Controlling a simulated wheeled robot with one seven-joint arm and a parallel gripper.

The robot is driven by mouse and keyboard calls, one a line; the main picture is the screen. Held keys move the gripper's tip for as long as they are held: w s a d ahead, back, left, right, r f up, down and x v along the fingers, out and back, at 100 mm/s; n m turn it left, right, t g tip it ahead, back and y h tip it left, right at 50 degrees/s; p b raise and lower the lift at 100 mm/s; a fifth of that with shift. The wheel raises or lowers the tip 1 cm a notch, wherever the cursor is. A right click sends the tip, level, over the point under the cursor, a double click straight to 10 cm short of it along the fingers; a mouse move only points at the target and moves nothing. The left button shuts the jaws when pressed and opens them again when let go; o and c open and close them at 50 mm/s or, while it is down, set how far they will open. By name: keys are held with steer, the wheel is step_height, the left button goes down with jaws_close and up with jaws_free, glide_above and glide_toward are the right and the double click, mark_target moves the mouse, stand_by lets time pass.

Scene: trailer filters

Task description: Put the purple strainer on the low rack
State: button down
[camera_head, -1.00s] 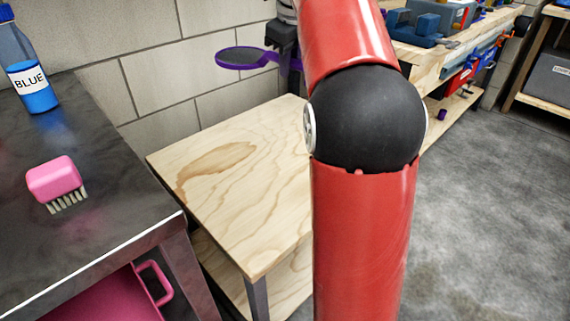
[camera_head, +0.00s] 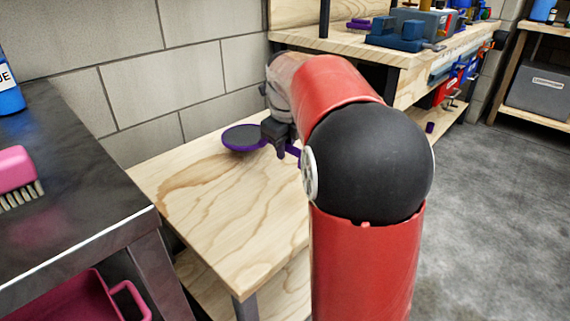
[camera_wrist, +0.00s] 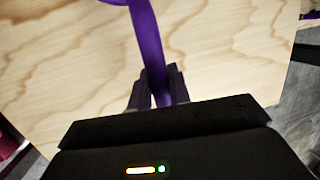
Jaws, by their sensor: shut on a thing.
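The purple strainer (camera_head: 243,138) has a round purple rim and a flat handle. My gripper (camera_head: 280,135) is shut on its handle, and the round end sticks out to the left over a low wooden rack (camera_head: 225,215). In the wrist view the purple handle (camera_wrist: 149,45) runs up from between my fingers (camera_wrist: 157,90), with the rack's wood grain (camera_wrist: 230,55) behind it. The strainer is low over the rack's far part; I cannot tell whether it touches the top. My arm hides the rack's right side.
A dark metal table (camera_head: 75,185) with a pink brush (camera_head: 18,175) and a blue bottle (camera_head: 10,90) stands at the left, higher than the rack. A block wall (camera_head: 120,60) is behind. A workbench (camera_head: 345,45) stands at the back right. The rack's near top is clear.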

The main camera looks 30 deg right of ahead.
mark_target(285, 171)
steer(key=shift+f+b, duration=0.5)
steer(key=shift+f, duration=1.55)
steer(key=shift+f, duration=0.2)
steer(key=c, duration=1.3)
jaws_free()
steer(key=shift+r, duration=0.1)
